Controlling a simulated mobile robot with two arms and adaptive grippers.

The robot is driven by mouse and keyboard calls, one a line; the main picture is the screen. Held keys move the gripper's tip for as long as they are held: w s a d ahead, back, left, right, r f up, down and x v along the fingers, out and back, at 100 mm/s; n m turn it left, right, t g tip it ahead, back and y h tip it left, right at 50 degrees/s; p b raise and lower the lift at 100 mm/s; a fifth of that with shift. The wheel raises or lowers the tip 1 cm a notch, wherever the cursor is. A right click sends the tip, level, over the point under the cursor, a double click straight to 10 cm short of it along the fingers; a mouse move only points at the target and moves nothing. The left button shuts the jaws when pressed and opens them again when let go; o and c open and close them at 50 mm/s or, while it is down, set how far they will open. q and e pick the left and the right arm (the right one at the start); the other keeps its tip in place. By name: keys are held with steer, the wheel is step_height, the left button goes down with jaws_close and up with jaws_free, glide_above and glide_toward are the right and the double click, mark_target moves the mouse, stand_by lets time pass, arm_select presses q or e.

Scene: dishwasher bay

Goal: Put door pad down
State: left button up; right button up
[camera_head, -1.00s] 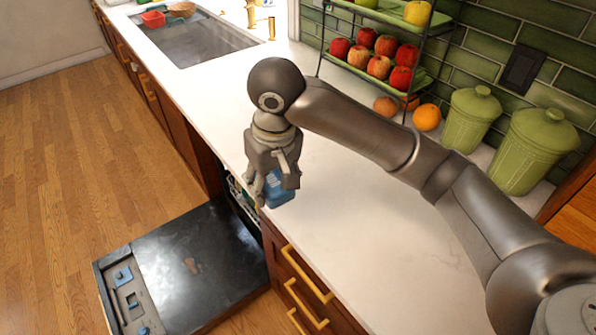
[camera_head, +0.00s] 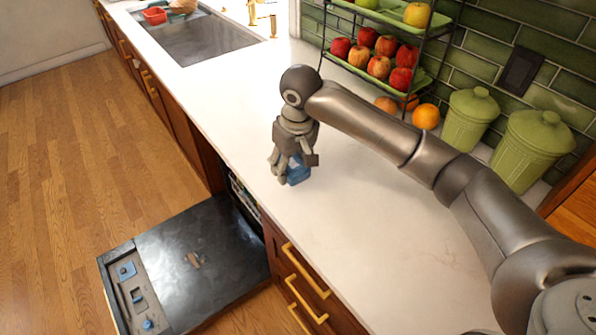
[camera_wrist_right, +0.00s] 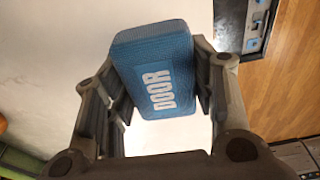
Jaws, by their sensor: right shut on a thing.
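The door pad is a blue block with the word DOOR in white. It shows between my fingers in the right wrist view (camera_wrist_right: 157,72), and partly hidden behind my fingers in the head view (camera_head: 298,172). My right gripper (camera_head: 290,172) is shut on the pad and points down at the white countertop (camera_head: 345,235). The gripper also shows in the wrist view (camera_wrist_right: 160,85), with a finger on each side of the pad. The pad is over the counter, low near its surface; I cannot tell if it touches. My left gripper is not in view.
The open dishwasher door (camera_head: 200,255) lies low to the left of the counter. A sink (camera_head: 205,38) is at the back. A fruit rack (camera_head: 385,60), an orange (camera_head: 426,117) and green canisters (camera_head: 470,118) stand along the wall. The counter around the gripper is clear.

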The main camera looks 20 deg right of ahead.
mark_target(296, 167)
steer(key=f, duration=0.1)
steer(key=w+d+f, duration=0.1)
steer(key=w+f, duration=0.1)
steer(key=shift+w+d+f, duration=0.1)
steer(key=shift+d+f, duration=0.25)
steer(key=shift+d, duration=0.05)
steer(key=f+p, duration=0.2)
steer(key=p, duration=0.1)
steer(key=shift+w+d, duration=0.2)
steer(key=shift+d, duration=0.05)
steer(key=shift+f, duration=0.7)
steer(key=shift+f, duration=0.35)
steer(key=shift+s+f+p, duration=0.15)
steer(key=shift+f+p, duration=0.05)
steer(key=shift+p, duration=0.1)
steer(key=o, duration=0.9)
steer(key=shift+f, duration=0.15)
